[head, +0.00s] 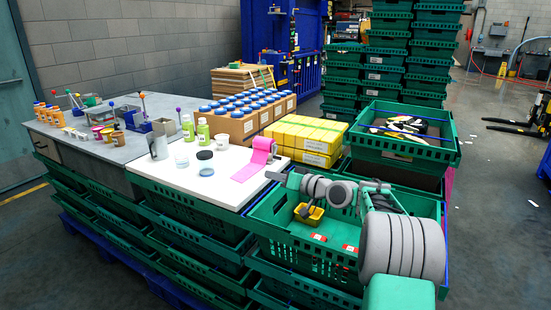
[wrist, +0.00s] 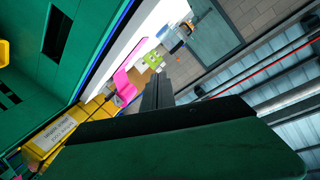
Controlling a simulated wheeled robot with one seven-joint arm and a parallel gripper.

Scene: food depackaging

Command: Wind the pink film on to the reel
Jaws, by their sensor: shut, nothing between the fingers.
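The pink film (head: 246,172) lies as a flat strip on the white board, running toward the front edge. Its far end rises to a pink roll on the reel (head: 264,144), by the board's right side. The pink film also shows in the wrist view (wrist: 124,84), beyond my fingers. My gripper (head: 270,175) is shut and empty, just right of the strip and in front of the reel. In the wrist view my gripper (wrist: 157,90) shows its dark fingers together, apart from the film. The reel's details are too small to tell.
The white board (head: 205,182) also carries jars and green bottles (head: 203,130). Yellow boxes (head: 305,138) stand behind the reel. A grey table (head: 95,140) with jars is at left.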

